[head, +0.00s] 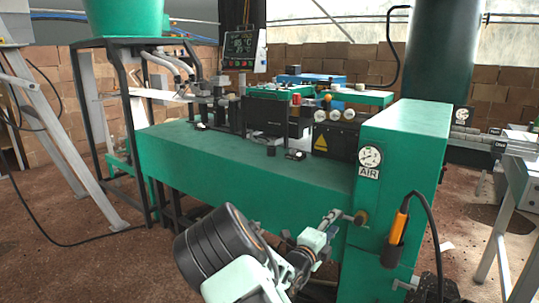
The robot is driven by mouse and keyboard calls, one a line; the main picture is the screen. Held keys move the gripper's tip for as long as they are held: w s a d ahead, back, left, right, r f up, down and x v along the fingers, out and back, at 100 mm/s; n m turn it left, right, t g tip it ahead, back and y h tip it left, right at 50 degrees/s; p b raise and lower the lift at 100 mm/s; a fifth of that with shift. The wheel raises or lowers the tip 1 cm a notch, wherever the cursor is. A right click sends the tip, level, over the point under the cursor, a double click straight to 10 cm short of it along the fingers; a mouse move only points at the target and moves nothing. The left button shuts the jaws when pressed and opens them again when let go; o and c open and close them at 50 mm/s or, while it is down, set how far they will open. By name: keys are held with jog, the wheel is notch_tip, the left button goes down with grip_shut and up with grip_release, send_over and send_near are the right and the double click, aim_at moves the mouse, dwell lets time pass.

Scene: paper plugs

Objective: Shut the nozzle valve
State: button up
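My arm comes up from the bottom centre. My gripper (338,215) is at its far end, small and partly hidden by my own links. It points at a small brass-coloured round fitting (361,218) on the front of the green machine, close to it. I cannot tell whether they touch or whether the fingers are open. An orange and black hand tool (397,228) with a black hose hangs to the right of the fitting. A small silver fitting (404,285) sits below the tool. I cannot tell which fitting is the nozzle valve, or its position.
The green machine (240,165) fills the middle, with a round gauge (370,157) above an AIR label. A metal frame (58,150) stands at left and a grey table (523,180) at right. Brown floor is open at lower left.

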aim_at(338, 218)
jog(key=shift+w+d, duration=0.1)
jog(key=shift+w+d+f+b, duration=0.1)
jog(key=shift+w+d+b, duration=0.25)
jog(key=shift+w+b, duration=0.2)
jog(key=shift+b+x, duration=0.85)
jog(key=shift+x, duration=0.35)
jog(key=c, duration=0.8)
